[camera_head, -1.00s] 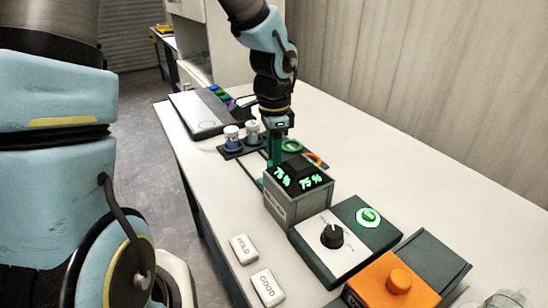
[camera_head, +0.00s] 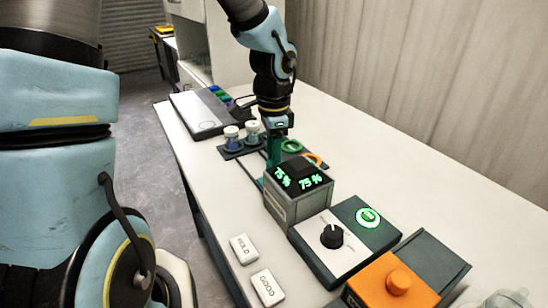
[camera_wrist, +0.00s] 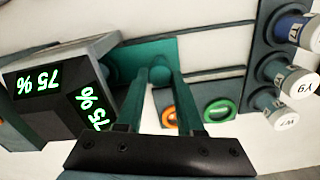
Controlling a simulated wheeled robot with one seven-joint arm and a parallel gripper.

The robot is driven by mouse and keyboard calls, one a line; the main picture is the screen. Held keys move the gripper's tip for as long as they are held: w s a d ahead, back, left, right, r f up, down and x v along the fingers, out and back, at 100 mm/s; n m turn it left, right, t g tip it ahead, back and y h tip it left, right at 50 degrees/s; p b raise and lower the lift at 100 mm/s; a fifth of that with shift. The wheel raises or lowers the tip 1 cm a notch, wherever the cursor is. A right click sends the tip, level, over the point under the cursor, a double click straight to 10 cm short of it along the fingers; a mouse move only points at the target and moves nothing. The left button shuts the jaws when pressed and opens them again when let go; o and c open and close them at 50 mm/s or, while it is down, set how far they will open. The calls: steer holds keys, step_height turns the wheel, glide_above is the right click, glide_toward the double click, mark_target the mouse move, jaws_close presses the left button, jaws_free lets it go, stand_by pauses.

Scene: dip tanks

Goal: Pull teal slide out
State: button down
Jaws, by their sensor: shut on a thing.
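The teal slide (camera_wrist: 150,48) shows in the wrist view as a flat teal plate with an upright teal knob (camera_wrist: 159,74). In the head view a narrow teal part (camera_head: 273,152) shows below my gripper (camera_head: 276,137), behind the display box. In the wrist view my gripper (camera_wrist: 160,82) has its two fingers on either side of the knob and is shut on it. The far end of the slide and how far it sits out of its track are hard to tell.
The display box (camera_head: 291,200) reads 75 % on both faces and stands close beside the slide. A green ring (camera_wrist: 218,110) and an orange ring (camera_wrist: 169,117) lie nearby. Labelled jars stand in a dark rack (camera_wrist: 258,42). A knob panel (camera_head: 320,255) is nearer. The right table side is clear.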

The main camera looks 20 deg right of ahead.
steer(key=w+p, duration=0.1)
steer(key=w, duration=0.2)
steer(key=w+a+p, duration=0.1)
steer(key=w, duration=0.2)
steer(key=w+p, duration=0.1)
steer(key=w, duration=0.3)
steer(key=shift+w+a, duration=0.1)
steer(key=shift+a, duration=0.3)
steer(key=c, duration=0.5)
jaws_free()
steer(key=shift+c, duration=0.2)
step_height(320, 180, up, 11)
steer(key=b, duration=0.1)
